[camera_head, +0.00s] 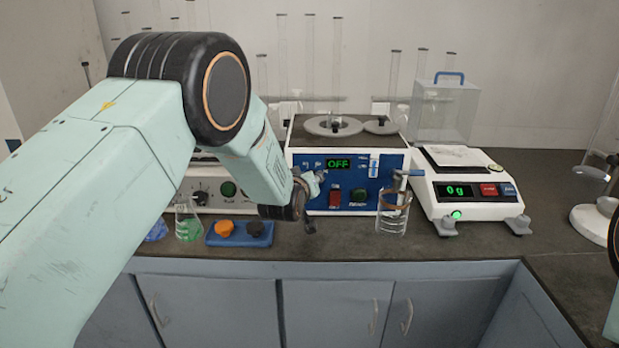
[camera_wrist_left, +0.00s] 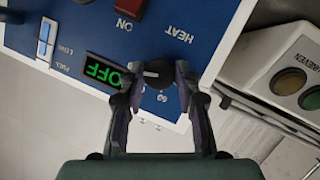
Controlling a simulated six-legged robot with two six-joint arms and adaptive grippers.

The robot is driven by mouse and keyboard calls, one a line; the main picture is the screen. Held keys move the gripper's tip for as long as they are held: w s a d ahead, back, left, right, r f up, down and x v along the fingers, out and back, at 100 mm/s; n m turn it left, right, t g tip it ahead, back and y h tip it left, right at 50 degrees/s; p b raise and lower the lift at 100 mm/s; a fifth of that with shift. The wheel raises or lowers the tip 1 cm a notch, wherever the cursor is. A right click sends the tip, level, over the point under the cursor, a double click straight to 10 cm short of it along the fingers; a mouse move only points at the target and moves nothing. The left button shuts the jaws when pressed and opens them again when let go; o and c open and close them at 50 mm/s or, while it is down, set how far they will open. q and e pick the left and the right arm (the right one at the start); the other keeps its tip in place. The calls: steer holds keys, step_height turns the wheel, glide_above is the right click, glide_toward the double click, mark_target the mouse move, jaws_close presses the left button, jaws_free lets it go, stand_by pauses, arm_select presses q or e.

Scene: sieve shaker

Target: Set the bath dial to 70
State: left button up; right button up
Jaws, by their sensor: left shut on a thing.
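The bath (camera_head: 350,130) is a white box with a blue front panel and round lids on top, at the back middle of the bench. Its green display (camera_head: 339,164) reads OFF. My left gripper (camera_head: 312,188) is at the left part of the panel and covers the dial in the head view. In the left wrist view, the dark round dial (camera_wrist_left: 156,72) sits between the fingertips of my left gripper (camera_wrist_left: 158,82), which is shut on it. The panel and its display (camera_wrist_left: 103,71) appear turned over there. The dial's pointer setting cannot be read. My right gripper is out of view.
A glass beaker (camera_head: 393,215) stands before the bath's right side. A balance (camera_head: 468,190) reading 0 g is to the right. A flask with green contents (camera_head: 188,222) and a blue tray (camera_head: 240,241) are on the left. A white unit with round buttons (camera_wrist_left: 290,80) adjoins the bath.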

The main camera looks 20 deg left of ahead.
arm_select(q)
steer(key=shift+w+r, duration=0.1)
stand_by(0.3)
steer(key=o, duration=1.1)
steer(key=v, duration=1.2)
